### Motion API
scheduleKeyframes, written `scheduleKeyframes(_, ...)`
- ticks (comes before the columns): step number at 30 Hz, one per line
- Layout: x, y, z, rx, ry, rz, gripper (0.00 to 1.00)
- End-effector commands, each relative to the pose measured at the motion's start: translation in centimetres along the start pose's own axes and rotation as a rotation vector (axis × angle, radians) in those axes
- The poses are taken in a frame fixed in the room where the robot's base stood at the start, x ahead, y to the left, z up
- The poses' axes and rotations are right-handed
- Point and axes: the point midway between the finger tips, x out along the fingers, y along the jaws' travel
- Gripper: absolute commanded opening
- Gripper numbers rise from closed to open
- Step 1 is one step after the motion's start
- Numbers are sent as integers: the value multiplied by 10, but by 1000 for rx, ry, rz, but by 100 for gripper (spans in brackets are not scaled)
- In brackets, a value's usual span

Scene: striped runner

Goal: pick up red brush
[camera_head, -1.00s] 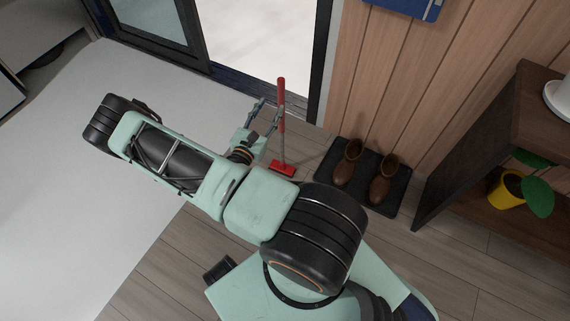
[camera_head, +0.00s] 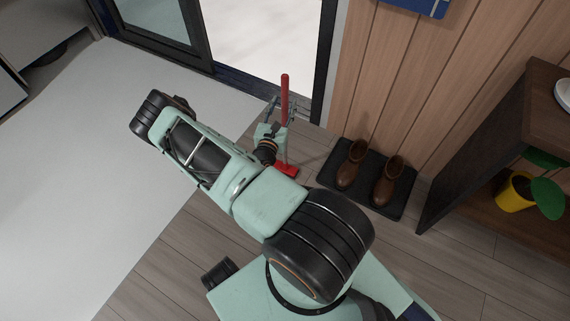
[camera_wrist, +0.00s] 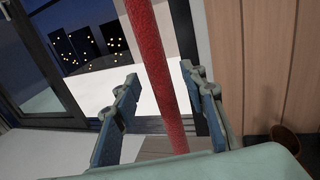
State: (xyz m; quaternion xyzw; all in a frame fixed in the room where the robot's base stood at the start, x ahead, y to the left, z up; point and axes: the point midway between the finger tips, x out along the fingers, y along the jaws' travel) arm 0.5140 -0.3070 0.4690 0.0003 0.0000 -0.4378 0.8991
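The red brush (camera_head: 285,98) stands upright on the floor near the open doorway, with a long red handle and a red head (camera_head: 285,170) at its foot. My gripper (camera_head: 282,108) is at the handle, partway up. In the wrist view, the red handle (camera_wrist: 160,75) runs between the two spread fingers of my gripper (camera_wrist: 160,105), with a visible gap on each side. The gripper is open. The lower handle is partly hidden by my gripper and wrist in the head view.
Brown boots (camera_head: 388,181) stand on a black mat (camera_head: 401,207) to the right. A wooden shelf (camera_head: 500,150) with a yellow pot (camera_head: 514,194) is further right. A wood-panelled wall (camera_head: 400,90) is behind the boots. A pale rug (camera_head: 90,180) lies at left.

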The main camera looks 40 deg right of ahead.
Motion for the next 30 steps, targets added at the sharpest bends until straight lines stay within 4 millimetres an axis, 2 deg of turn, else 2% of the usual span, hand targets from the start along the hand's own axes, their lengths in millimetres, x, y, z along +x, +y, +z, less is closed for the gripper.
scheduleKeyframes(1,8,0,-2,2,-3,-2,39)
scheduleKeyframes(5,20,0,-1,2,-2,-2,39)
scheduleKeyframes(13,22,0,0,0,-1,-1,38)
scheduleKeyframes(23,22,0,0,0,-1,-1,2)
scheduleKeyframes(30,22,0,0,0,-1,0,0)
